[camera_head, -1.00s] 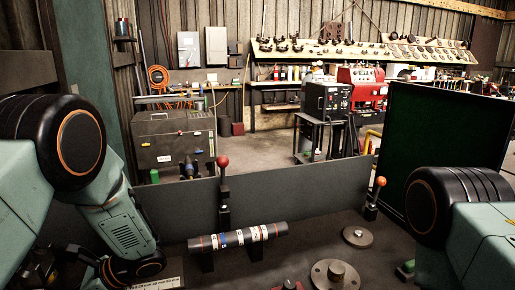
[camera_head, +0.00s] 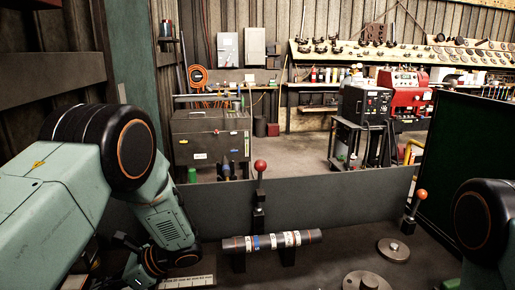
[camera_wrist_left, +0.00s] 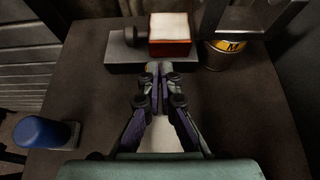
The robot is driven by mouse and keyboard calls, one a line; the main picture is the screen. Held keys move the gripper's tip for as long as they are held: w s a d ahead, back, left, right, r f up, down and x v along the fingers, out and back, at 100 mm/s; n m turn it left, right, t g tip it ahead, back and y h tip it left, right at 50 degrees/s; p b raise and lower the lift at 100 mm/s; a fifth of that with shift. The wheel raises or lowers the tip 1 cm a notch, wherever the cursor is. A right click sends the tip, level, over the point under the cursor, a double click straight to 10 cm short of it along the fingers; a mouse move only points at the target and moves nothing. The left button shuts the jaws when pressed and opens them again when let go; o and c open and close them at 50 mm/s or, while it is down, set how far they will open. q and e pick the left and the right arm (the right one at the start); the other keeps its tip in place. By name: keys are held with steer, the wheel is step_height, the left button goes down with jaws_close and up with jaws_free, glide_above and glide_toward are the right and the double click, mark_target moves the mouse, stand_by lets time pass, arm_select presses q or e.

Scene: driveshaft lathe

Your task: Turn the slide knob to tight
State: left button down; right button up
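A lever with a red ball knob (camera_head: 260,166) stands upright behind the striped shaft. A second lever with an orange-red ball knob (camera_head: 421,194) leans at the right. I cannot tell which of them, if either, is the slide knob, and no tight marking is readable. My left gripper (camera_wrist_left: 159,68) is seen in the left wrist view, its fingertips close together with nothing visible between them. It points towards a red box with a white top (camera_wrist_left: 170,34), away from both ball knobs. My right gripper is out of view; only part of my right arm shows.
The striped shaft (camera_head: 272,241) rests on two dark supports. Round metal flanges (camera_head: 393,250) lie to its right. A low grey panel (camera_head: 330,199) stands behind. In the wrist view, a blue-capped cylinder (camera_wrist_left: 45,131) and a yellow-labelled tin (camera_wrist_left: 226,50) flank the gripper.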

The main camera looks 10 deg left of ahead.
arm_select(q)
steer(key=shift+w+a+f, duration=0.1)
steer(key=shift+w+f, duration=0.05)
steer(key=shift+w, duration=0.1)
stand_by(0.6)
steer(key=shift+w+r+p, duration=0.15)
steer(key=shift+r+p, duration=0.25)
steer(key=shift+w+d, duration=0.3)
steer(key=shift+d, duration=0.65)
steer(key=shift+w+d, duration=0.25)
steer(key=shift+d, duration=0.7)
steer(key=shift+w+d, duration=0.3)
steer(key=shift+d, duration=0.65)
steer(key=shift+w+b, duration=0.1)
steer(key=shift+b, duration=0.25)
